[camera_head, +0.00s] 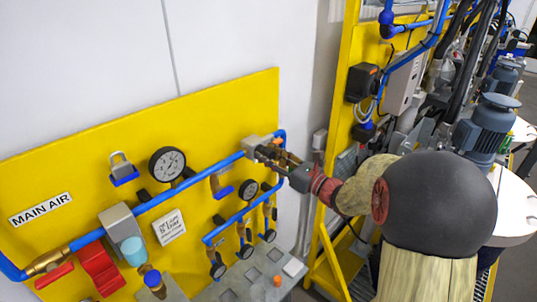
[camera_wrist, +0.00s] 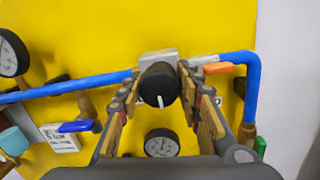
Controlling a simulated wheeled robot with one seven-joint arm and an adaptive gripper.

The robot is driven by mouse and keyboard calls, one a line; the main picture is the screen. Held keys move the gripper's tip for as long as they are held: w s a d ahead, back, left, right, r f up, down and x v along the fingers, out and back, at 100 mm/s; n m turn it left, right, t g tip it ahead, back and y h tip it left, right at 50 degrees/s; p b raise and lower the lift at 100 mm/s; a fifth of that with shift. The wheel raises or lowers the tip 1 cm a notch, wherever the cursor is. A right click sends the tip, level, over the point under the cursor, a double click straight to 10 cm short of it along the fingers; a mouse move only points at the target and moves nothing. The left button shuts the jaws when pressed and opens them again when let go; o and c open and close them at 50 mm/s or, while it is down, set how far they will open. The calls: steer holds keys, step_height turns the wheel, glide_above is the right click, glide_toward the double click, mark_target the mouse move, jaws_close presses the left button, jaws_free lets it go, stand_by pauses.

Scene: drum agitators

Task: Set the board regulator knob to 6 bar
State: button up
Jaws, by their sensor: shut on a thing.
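The regulator knob (camera_wrist: 159,82) is black with a white pointer line, seen in the middle of the wrist view. The pointer points down in that view, towards the gauge. My gripper (camera_wrist: 157,88) is shut on the knob, with a finger on each side of it. The regulator's grey body (camera_head: 257,143) sits on the blue pipe of the yellow board (camera_head: 232,95). A small round gauge (camera_wrist: 162,143) shows below the knob in the wrist view; its reading is too small to tell. In the head view my gripper (camera_head: 268,152) hides the knob.
A larger gauge (camera_head: 167,163) and a padlock (camera_head: 121,167) are to the left on the board. A blue-handled valve (camera_head: 221,186) is close on the left, and small lower gauges hang below. An orange handle (camera_wrist: 218,68) is right beside the right finger. A yellow frame (camera_head: 343,120) stands to the right.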

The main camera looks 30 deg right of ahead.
stand_by(0.4)
steer(key=o, duration=1.2)
steer(key=shift+c, duration=0.2)
steer(key=v, duration=1.2)
